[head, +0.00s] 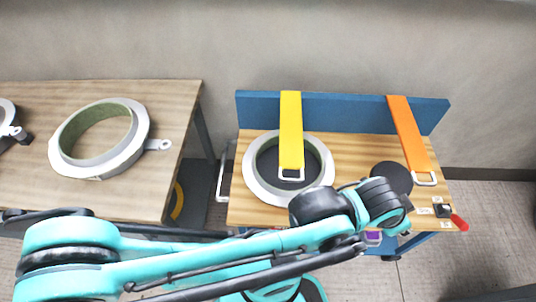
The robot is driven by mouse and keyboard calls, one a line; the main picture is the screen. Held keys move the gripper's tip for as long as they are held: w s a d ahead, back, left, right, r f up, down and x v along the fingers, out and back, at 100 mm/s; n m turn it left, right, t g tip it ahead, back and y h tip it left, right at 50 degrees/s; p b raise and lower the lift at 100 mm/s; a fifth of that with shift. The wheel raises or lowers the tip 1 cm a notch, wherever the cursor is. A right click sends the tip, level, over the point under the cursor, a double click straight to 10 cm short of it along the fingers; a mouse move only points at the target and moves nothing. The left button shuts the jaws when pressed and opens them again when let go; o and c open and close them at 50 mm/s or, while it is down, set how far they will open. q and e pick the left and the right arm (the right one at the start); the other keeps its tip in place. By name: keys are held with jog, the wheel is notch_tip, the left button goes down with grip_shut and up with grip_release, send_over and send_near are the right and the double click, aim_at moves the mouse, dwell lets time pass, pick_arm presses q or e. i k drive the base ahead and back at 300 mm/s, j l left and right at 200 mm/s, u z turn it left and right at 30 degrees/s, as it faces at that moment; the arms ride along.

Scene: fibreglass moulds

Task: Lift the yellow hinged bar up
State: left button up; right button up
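The yellow hinged bar (290,130) runs from the top of a blue backboard (350,113) forward over a white ring mould (253,180). Its front end has a pale loop handle (291,174) and lies low over the ring's dark centre. My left arm crosses the foreground from the left, and its wrist is at the front of the bench, right of the ring. I cannot make out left gripper fingers; they seem hidden behind the wrist. No gripper is seen touching the yellow bar. My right gripper is not in view.
An orange bar (408,132) with a loop handle hangs from the backboard at the right, near a black disc (391,177). A red-handled item (458,222) lies at the bench's (346,155) front right corner. The left table (172,110) holds another ring mould (139,145).

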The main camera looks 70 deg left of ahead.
aim_at(290, 152)
jog(key=k+j+u, duration=0.1)
jog(key=k, duration=0.35)
jog(key=k+j+u, duration=0.1)
jog(key=k, duration=0.3)
jog(key=k+j, duration=0.2)
jog(key=k, duration=0.25)
jog(key=u, duration=1.65)
